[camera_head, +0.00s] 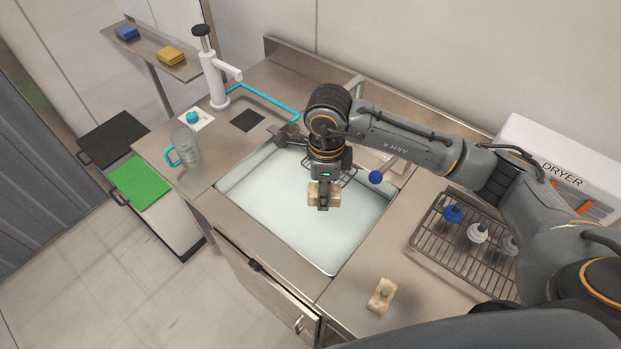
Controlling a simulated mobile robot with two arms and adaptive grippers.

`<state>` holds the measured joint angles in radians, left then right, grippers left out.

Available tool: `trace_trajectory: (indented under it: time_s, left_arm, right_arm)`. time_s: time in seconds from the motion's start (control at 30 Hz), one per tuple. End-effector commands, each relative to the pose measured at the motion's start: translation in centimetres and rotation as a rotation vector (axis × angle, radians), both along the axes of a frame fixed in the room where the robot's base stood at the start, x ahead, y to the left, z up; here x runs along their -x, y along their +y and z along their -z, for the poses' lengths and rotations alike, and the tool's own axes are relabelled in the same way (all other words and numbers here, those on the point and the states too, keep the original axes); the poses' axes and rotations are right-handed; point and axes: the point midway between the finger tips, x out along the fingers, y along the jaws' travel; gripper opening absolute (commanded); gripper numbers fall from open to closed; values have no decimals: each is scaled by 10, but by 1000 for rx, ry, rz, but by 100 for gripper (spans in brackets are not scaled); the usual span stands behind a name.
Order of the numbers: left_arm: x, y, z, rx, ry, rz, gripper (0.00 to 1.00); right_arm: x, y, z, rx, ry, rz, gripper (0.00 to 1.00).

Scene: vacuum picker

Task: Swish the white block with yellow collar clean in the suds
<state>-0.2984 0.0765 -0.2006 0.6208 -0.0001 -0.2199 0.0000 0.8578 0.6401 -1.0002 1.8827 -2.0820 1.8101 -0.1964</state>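My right gripper (323,203) is above the sink basin (223,184) and points down. It is shut on a beige, stained-looking block (333,193). The fingers cover the middle of the block, so I cannot make out a yellow collar. The pale, milky suds (275,205) fill the basin. The block appears just over the liquid; I cannot tell whether it touches. A second beige block (381,297) with a greenish middle lies on the counter in front of the basin. My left gripper is not in view.
A wire rack (437,244) with blue and white knobbed pieces stands at right, by the white dryer (555,160). A blue ball (375,177) is near the basin's right edge. A jug (186,148) and pump dispenser (211,70) stand at left.

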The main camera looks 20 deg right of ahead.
Motion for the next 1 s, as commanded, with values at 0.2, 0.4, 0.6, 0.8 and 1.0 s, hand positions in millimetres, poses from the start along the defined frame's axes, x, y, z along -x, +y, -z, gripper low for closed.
trace_trajectory:
  time_s: [0.2, 0.4, 0.6, 0.8, 1.0]
  left_arm:
    - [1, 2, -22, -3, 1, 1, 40]
    - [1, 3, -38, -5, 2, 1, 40]
    - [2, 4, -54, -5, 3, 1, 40]
    - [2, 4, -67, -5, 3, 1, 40]
    - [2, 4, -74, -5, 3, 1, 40]
  right_arm:
    - [-16, 5, 4, 1, 3, 512, 3]
    - [-28, 9, 12, 1, 3, 985, 3]
    - [-38, 11, 22, 2, 3, 1455, 3]
    - [-45, 13, 32, 2, 3, 1879, 3]
    - [-49, 13, 39, 0, 1, 2137, 3]
